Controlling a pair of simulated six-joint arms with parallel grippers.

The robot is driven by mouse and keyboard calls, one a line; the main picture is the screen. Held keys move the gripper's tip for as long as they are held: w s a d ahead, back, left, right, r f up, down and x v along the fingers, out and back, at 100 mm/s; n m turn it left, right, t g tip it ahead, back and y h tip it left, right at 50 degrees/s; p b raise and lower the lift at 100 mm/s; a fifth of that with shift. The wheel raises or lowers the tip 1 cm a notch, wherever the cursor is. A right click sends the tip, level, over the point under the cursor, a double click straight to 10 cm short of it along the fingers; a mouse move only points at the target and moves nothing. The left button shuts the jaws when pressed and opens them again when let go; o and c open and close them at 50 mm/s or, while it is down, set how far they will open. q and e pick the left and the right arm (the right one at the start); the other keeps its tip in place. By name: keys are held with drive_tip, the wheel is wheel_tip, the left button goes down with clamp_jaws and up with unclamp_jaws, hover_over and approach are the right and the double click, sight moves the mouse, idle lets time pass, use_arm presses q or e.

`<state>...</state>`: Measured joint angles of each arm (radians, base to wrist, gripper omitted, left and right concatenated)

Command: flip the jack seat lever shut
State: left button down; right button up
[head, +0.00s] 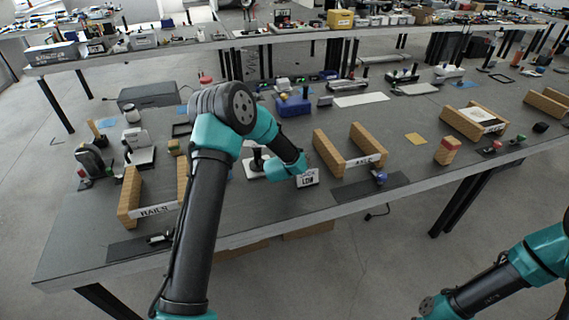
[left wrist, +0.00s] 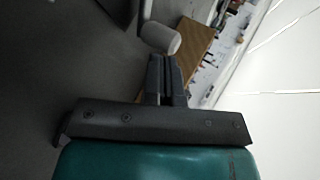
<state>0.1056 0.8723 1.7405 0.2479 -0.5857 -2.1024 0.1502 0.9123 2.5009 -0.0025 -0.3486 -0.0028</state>
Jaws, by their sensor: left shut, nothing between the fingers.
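My left gripper shows in the left wrist view (left wrist: 166,62) with its two dark fingers together and nothing between them. A pale rounded knob on a stem (left wrist: 160,38) is just beyond the fingertips; whether they touch it I cannot tell. In the head view, my left arm reaches over the bench, its teal wrist beside a white-based fixture with an upright black handle (head: 257,160). The left fingers are not clear there. Which fixture is the jack seat, and how its lever stands, I cannot tell for sure. My right gripper is not visible.
A pair of wooden rails (head: 328,153) stands right of my left wrist, and another pair (head: 130,192) stands at the left. A small labelled white block (head: 307,178) is close by the wrist. A blue box (head: 293,106) stands behind.

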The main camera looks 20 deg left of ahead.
use_arm(q)
drive_tip(key=shift+s+a, duration=0.25)
drive_tip(key=shift+a, duration=0.4)
drive_tip(key=v, duration=1.7)
drive_tip(key=shift+s, duration=0.2)
drive_tip(key=shift+r, duration=0.1)
